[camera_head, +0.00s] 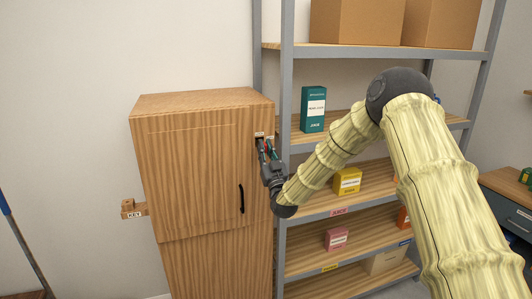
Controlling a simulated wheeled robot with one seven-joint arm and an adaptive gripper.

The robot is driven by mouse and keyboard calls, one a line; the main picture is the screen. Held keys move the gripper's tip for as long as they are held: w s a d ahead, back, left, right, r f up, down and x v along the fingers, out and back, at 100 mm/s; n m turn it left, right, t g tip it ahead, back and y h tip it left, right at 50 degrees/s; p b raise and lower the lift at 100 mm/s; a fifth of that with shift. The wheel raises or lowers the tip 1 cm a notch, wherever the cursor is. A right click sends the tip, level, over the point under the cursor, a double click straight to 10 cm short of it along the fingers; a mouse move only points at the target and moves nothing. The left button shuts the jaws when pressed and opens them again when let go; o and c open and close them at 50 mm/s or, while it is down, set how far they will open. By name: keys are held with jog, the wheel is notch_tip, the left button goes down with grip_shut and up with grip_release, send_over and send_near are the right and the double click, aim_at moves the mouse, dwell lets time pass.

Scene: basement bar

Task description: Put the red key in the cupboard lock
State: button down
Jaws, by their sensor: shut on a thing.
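The wooden cupboard (200,170) stands against the wall left of the shelf rack, its door closed. A small dark lock plate with a pale label (259,137) is near the top right of its front. My gripper (265,147) is at this plate, fingers pointing up and toward it. It is shut on the red key (269,144), of which only a little red shows between and beside the fingertips. The fingers hide much of the lock, so I cannot tell whether the key is in it or just in front.
A metal rack with wooden shelves (350,205) stands close right of the cupboard, holding a teal box (313,109), a yellow box (347,180) and a pink box (336,238). A black door handle (241,198) is below left of my gripper. A small wooden holder marked KEY (133,209) is left.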

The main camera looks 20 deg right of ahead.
jog(key=shift+w+b, duration=0.35)
jog(key=shift+w, duration=0.3)
jog(key=shift+w, duration=0.35)
